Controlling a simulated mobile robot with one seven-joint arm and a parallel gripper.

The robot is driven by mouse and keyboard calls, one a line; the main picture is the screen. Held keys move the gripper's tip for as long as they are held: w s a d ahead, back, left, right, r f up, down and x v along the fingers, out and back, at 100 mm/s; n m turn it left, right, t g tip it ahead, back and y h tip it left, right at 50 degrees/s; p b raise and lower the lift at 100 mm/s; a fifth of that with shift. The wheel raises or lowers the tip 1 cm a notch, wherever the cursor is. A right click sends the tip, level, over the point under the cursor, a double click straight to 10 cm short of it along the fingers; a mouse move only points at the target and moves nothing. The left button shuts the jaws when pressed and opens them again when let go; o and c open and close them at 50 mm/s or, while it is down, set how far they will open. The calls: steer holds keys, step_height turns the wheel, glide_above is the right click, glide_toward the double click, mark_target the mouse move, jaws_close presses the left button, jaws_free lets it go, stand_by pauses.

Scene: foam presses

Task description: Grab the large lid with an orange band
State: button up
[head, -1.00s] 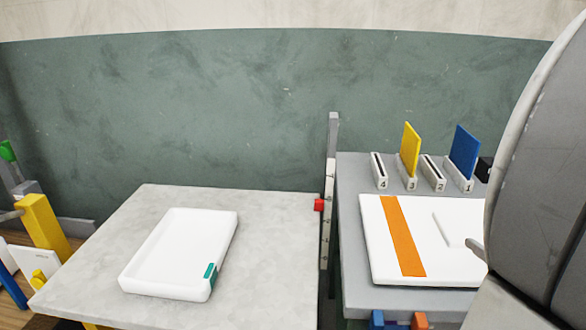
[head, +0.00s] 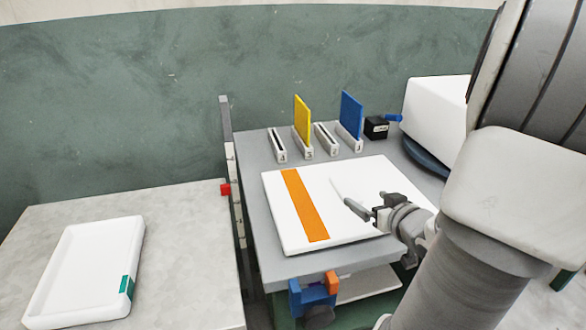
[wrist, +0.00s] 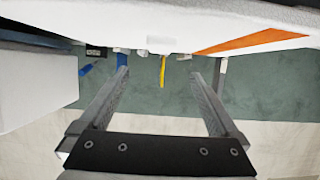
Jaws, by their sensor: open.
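The large white lid with an orange band (head: 277,210) lies flat on the grey table at centre right in the head view. Its orange band (head: 304,204) runs across its left part, and a thin raised white handle (head: 338,188) shows near its middle, partly hidden by my gripper. My gripper (head: 360,207) is open and empty, over the right part of the lid. In the wrist view, the lid (wrist: 130,22) fills the top edge, beyond my two spread fingers (wrist: 159,73). I cannot tell whether the fingers touch it.
Behind the lid stand several slotted holders, with a yellow panel (head: 302,122) and a blue panel (head: 350,115). A small black box (head: 376,127) and a large white box (head: 436,112) stand to their right. A white tray with a teal mark (head: 85,265) lies on the left table.

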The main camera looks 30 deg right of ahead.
mark_target(345, 186)
steer(key=shift+w+f+p, duration=0.1)
steer(key=shift+w+p, duration=0.35)
steer(key=shift+p, duration=0.75)
steer(key=b+x, duration=0.1)
steer(key=x, duration=0.1)
steer(key=b+x, duration=0.1)
steer(key=x, duration=0.1)
steer(key=shift+f, duration=0.45)
steer(key=shift+b+x, duration=1.45)
steer(key=shift+x, duration=1.65)
steer(key=shift+d+r, duration=0.1)
steer(key=shift+r, duration=0.1)
steer(key=c, duration=1.5)
steer(key=shift+o, duration=0.2)
steer(key=shift+r, duration=0.15)
